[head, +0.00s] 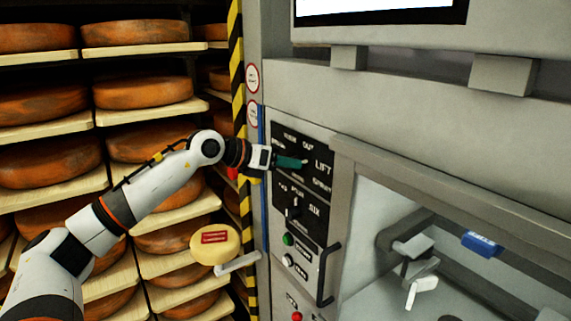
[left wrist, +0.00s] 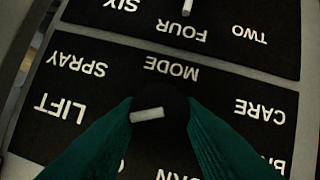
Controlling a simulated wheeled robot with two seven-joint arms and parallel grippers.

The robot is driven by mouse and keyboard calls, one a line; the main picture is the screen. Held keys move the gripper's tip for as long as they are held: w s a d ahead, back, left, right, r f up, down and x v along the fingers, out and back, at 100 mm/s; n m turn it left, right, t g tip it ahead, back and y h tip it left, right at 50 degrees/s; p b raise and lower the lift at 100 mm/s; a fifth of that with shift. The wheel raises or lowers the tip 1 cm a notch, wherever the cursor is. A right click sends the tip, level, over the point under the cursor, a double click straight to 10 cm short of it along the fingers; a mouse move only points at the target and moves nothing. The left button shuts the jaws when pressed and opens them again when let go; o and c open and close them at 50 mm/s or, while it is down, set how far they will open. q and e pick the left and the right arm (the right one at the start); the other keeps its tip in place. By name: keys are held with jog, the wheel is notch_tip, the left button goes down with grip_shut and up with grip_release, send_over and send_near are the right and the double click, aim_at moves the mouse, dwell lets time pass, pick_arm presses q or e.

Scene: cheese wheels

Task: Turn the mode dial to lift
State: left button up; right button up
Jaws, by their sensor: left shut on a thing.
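The mode dial (left wrist: 148,115) is a dark knob with a white pointer bar, in the middle of a black label panel (head: 318,149) on the grey machine. My left gripper (head: 303,162) reaches the upper part of this panel from the left, and its green fingers hide most of the dial in the head view. In the left wrist view the two fingers sit on either side of the knob, shut on it. The bar lies nearly level there, its left end toward the LIFT label (left wrist: 61,107). SPRAY (left wrist: 75,65) and CARE (left wrist: 260,110) are also readable. My right gripper is not in view.
A second dial (head: 293,208) sits below, with green (head: 288,239) and white (head: 289,260) buttons under it. A dark handle (head: 327,274) stands to their right. Shelves of cheese wheels (head: 143,91) fill the left, and a yellow-black striped post (head: 237,75) borders the machine.

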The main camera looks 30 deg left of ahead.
pick_arm(q)
jog(key=shift+d+f+m, duration=0.1)
jog(key=shift+f+m, duration=0.15)
jog(key=shift+m, duration=0.05)
jog(key=shift+y, duration=0.3)
jog(key=o, duration=1)
jog(key=shift+c, duration=0.2)
jog(key=shift+r, duration=0.1)
jog(key=shift+s, duration=0.15)
jog(key=b+v, duration=0.6)
jog(key=v, duration=0.6)
